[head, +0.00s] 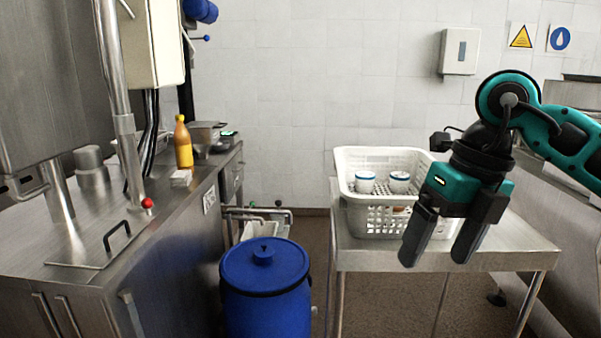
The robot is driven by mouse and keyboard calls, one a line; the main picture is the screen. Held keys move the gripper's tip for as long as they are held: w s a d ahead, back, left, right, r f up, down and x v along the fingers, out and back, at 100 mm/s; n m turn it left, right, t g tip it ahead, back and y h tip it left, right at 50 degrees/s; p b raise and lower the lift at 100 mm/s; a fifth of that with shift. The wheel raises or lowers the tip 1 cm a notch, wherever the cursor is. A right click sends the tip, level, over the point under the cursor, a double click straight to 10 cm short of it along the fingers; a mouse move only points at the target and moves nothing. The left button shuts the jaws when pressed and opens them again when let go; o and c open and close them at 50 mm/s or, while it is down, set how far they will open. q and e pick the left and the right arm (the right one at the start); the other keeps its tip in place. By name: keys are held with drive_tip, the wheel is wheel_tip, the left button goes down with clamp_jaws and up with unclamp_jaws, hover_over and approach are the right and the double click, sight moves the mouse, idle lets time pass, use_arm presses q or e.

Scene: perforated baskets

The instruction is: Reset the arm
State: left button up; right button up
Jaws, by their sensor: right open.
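My right arm comes in from the right edge. My right gripper (437,256) is open and empty, with its two dark fingers pointing down. In the picture it covers the right front part of a white perforated basket (375,222), which stands on a steel table (446,260). Two white cups with blue bands show in the basket, a left cup (365,182) and a right cup (399,182). The lower right of the basket's inside is hidden. My left gripper does not show.
A blue lidded barrel (265,290) stands on the floor left of the table. A steel counter (165,245) on the left holds a yellow-orange bottle (183,146) and a red knob (147,203). A dispenser (459,52) hangs on the tiled wall.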

drive_tip(key=s+a+f+m+g+y, duration=0.1)
drive_tip(key=s+a+m+y, duration=0.1)
drive_tip(key=a+y, duration=0.7)
drive_tip(key=s+a+f+m+g+y, duration=0.1)
drive_tip(key=s+a+f+g+y, duration=0.15)
drive_tip(key=a+y, duration=0.7)
drive_tip(key=w+d+f+m+t+h, duration=0.35)
drive_tip(key=f+m+t+h, duration=0.2)
drive_tip(key=m+t, duration=0.6)
drive_tip(key=w+d+f+m+t+h, duration=0.35)
drive_tip(key=d+f+m+t, duration=0.2)
drive_tip(key=m+t, duration=0.6)
drive_tip(key=s+d+f+m+g+h, duration=0.3)
drive_tip(key=s+f, duration=0.2)
drive_tip(key=f, duration=0.3)
drive_tip(key=s+d+f+m+g+h, duration=0.3)
drive_tip(key=s+f+m, duration=0.1)
drive_tip(key=f, duration=0.4)
drive_tip(key=s+d+f+m+g+h, duration=0.3)
drive_tip(key=s+f, duration=0.3)
drive_tip(key=f, duration=0.2)
drive_tip(key=shift+f+m+h, duration=0.3)
drive_tip(key=shift+h, duration=0.25)
